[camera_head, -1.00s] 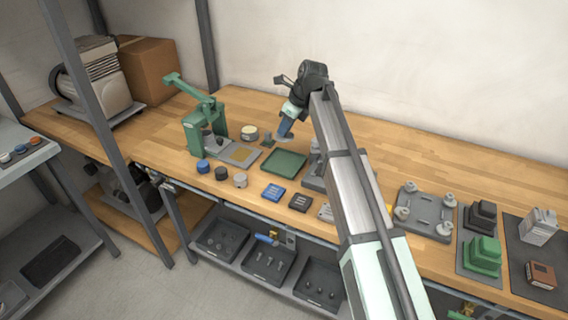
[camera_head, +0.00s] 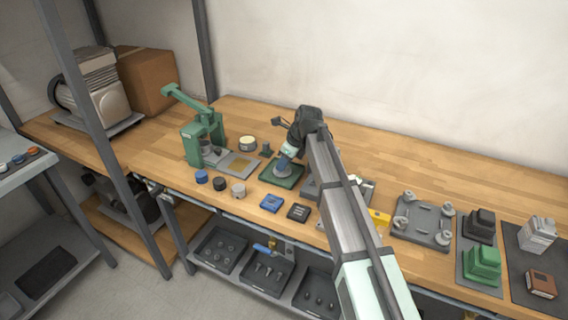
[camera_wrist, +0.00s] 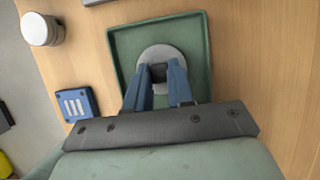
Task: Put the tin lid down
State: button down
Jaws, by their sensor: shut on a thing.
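The tin lid (camera_wrist: 161,53) is a round grey disc with a dark raised knob in its middle. My gripper (camera_wrist: 160,72) has blue fingers, which are shut on the lid's knob in the wrist view. The lid is over the inside of a square green tray (camera_wrist: 118,42). I cannot tell whether it touches the tray's floor. In the head view my gripper (camera_head: 284,168) points down into the green tray (camera_head: 270,178), and the lid (camera_head: 281,171) is partly hidden by the fingers.
A green press (camera_head: 190,140) stands left of the tray. A round cream-topped tin (camera_head: 248,143) is behind it. Blue, black and grey caps (camera_head: 238,190), a blue block (camera_head: 271,203) and a dark block (camera_head: 298,212) line the front. Bare bench (camera_head: 400,160) lies behind and right.

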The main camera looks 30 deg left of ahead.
jog(key=shift+f, duration=0.2)
jog(key=shift+f, duration=0.15)
jog(key=c, duration=1)
grip_release()
jog(key=v, duration=1.2)
jog(key=shift+a, duration=0.15)
